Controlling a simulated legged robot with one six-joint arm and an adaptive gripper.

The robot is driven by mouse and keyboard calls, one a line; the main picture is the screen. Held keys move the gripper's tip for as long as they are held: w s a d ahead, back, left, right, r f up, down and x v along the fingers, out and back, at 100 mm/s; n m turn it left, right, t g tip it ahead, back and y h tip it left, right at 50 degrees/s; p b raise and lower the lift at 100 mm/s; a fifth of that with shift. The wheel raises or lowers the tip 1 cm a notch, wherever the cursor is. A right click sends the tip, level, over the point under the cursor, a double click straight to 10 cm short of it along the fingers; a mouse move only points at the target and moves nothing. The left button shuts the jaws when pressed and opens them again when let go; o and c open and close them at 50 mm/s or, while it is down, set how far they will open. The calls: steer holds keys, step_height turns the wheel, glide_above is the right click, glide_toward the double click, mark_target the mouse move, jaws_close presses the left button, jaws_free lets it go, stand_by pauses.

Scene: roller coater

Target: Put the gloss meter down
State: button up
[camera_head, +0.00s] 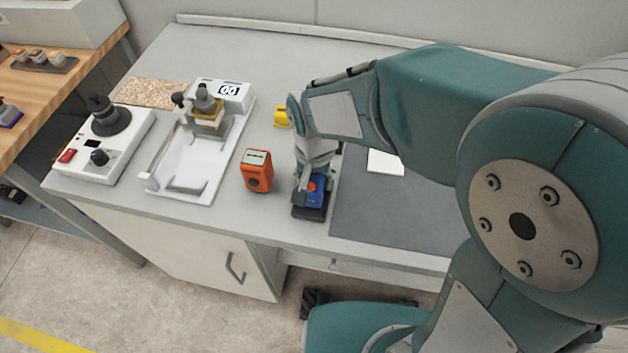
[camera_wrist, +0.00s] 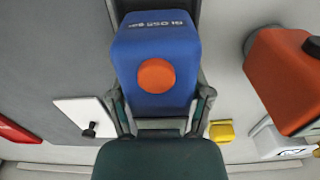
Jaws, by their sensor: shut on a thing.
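The gloss meter (camera_head: 316,190) is a blue box with a round orange button. It fills the upper middle of the wrist view (camera_wrist: 155,50), with "GLOSS" lettering on its face. My gripper (camera_head: 312,180) is shut on it from above, with a finger along each side in the wrist view (camera_wrist: 160,105). A black base (camera_head: 309,212) shows directly under the meter, near the bench's front edge. I cannot tell whether the meter rests on it or hovers just above.
An orange handheld device (camera_head: 257,171) stands close left of the meter. A yellow object (camera_head: 282,116) is behind. The white coater (camera_head: 178,172) and a white machine (camera_head: 101,146) stand further left. A dark mat (camera_head: 385,215) with a white card (camera_head: 385,162) lies right.

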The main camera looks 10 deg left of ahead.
steer(key=shift+f, duration=0.7)
steer(key=o, duration=1.3)
steer(key=shift+f, duration=0.15)
steer(key=shift+o, duration=0.2)
step_height(320, 180, up, 12)
steer(key=shift+r, duration=0.2)
steer(key=s+d+r+t, duration=0.2)
steer(key=s+d, duration=0.2)
steer(key=d, duration=0.6)
steer(key=s+d+r+t, duration=0.2)
steer(key=s+d+t, duration=0.1)
steer(key=d, duration=0.7)
steer(key=shift+s+r+n+t, duration=0.2)
steer(key=shift+s+n+t, duration=0.15)
steer(key=shift+s, duration=0.35)
steer(key=shift+d, duration=0.15)
